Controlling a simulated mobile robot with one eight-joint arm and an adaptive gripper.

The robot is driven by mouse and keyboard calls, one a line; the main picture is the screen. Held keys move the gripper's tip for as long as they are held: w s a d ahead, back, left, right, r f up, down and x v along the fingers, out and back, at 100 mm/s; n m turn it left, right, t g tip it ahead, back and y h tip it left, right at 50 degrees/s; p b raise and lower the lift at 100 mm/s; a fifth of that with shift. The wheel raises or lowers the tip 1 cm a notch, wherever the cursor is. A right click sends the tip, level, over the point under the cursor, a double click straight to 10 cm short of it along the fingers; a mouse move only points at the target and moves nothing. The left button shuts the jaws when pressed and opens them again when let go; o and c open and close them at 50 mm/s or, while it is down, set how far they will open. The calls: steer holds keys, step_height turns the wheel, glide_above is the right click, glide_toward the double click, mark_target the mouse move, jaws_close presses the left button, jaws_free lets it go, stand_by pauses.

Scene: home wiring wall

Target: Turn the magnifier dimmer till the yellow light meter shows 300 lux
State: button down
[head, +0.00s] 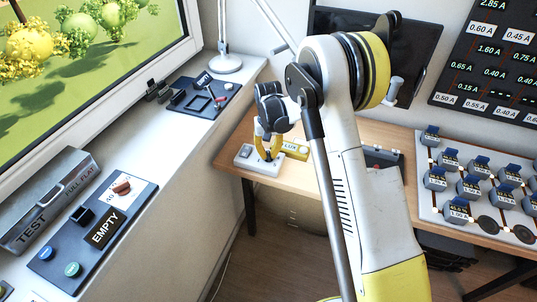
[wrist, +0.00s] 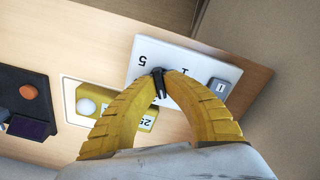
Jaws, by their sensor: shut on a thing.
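The magnifier dimmer is a white plate (head: 250,162) on the wooden desk, with a grey rocker switch. In the wrist view the plate (wrist: 148,52) carries number marks around a black knob (wrist: 158,80). My gripper (head: 267,157) has its yellow fingers shut on the knob, seen closely in the wrist view (wrist: 160,86). The yellow light meter (head: 295,150) lies beside the dimmer. In the wrist view the meter (wrist: 88,92) shows a white dome; a finger covers part of its face, and only "25" of a number is readable, so I cannot tell the full reading.
A dark box with an orange button (wrist: 28,91) lies beyond the meter. A panel of blue-topped blocks (head: 470,185) covers the desk's right side. A dark panel with an EMPTY sign (head: 103,230) lies on the sill at left. A white lamp base (head: 225,64) stands behind.

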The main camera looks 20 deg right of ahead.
mark_target(268, 154)
steer(key=shift+m, duration=2.1)
steer(key=c, duration=1.5)
jaws_free()
step_height(268, 154, up, 12)
